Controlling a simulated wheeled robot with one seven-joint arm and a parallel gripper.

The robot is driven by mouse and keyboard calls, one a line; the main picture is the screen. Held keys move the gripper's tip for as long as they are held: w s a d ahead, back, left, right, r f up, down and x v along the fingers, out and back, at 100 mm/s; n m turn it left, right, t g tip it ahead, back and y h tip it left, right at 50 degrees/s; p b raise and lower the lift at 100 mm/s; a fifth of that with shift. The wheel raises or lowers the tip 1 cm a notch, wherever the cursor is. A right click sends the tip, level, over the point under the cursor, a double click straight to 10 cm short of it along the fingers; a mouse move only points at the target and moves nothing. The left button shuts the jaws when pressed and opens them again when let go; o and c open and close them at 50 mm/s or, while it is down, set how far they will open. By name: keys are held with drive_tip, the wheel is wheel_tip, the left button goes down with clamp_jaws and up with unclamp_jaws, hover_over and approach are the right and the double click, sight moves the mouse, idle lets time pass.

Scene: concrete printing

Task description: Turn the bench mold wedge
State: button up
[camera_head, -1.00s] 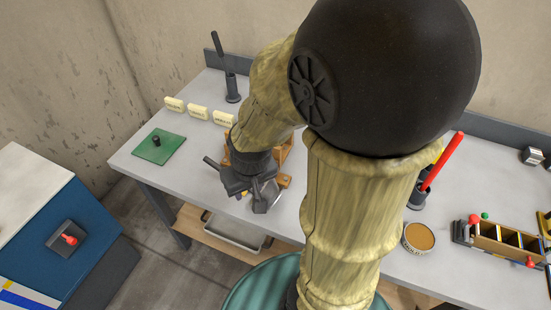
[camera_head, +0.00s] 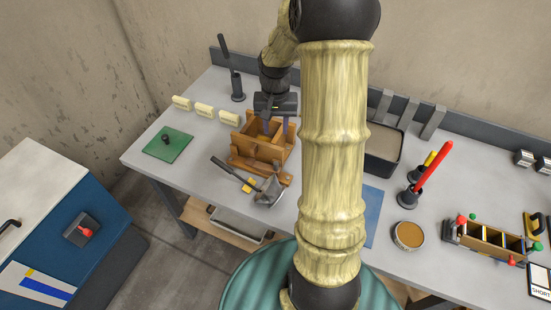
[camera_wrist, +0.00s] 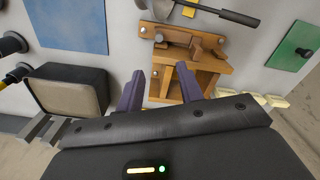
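The wooden mold (camera_head: 255,153) stands on the grey bench, left of my arm; it also shows in the wrist view (camera_wrist: 193,82). Small wooden pieces (camera_wrist: 205,46) sit along its front ledge, and one may be the wedge; I cannot tell for sure. My gripper (camera_head: 272,122) is over the back of the mold, pointing down. In the wrist view its two purple fingers (camera_wrist: 160,80) are apart with nothing held between them. The right finger overlaps the mold's picture; contact cannot be told.
A scoop (camera_head: 268,190) lies just in front of the mold. A green pad (camera_head: 168,145) and cream blocks (camera_head: 204,109) are to the left. A dark tray (camera_head: 382,150), blue mat (camera_head: 372,212) and round tin (camera_head: 408,236) are to the right.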

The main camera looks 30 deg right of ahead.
drive_tip(key=p, duration=0.3)
approach(275, 163)
wheel_tip(275, 163, down, 10)
drive_tip(key=shift+s+d+f, duration=0.1)
drive_tip(key=shift+d, duration=0.05)
idle(0.5)
clamp_jaws()
